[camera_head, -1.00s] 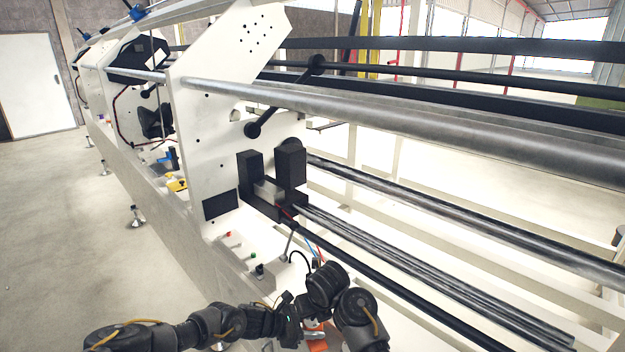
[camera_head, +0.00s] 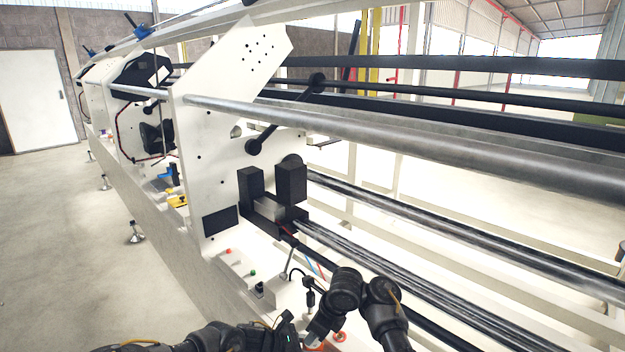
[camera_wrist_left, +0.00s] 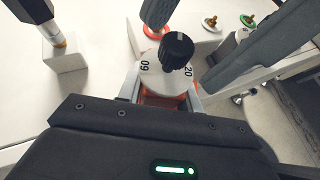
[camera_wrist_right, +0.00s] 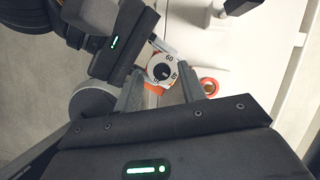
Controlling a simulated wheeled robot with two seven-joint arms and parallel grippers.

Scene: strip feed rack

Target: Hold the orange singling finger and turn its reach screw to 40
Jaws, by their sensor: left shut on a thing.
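The orange singling finger (camera_wrist_left: 160,97) sits between the grey fingers of my left gripper (camera_wrist_left: 163,92), which is shut on it. On it are a white dial (camera_wrist_left: 150,80) marked 60 and 20 and a black reach screw knob (camera_wrist_left: 177,48). In the right wrist view the dial (camera_wrist_right: 153,73) shows 60 and 40; the pointer reading is unclear. My right gripper (camera_wrist_right: 160,84) is open, its two fingers spread on either side of the dial and apart from the knob. In the head view my right gripper (camera_head: 316,332) is at the bottom, with the singling finger mostly hidden.
An orange ring (camera_wrist_right: 208,87) stands beside the dial on the white machine bed. Red and green buttons (camera_head: 240,262) and a black switch (camera_head: 259,289) are to its left in the head view. Long metal rollers (camera_head: 420,140) cross above and to the right.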

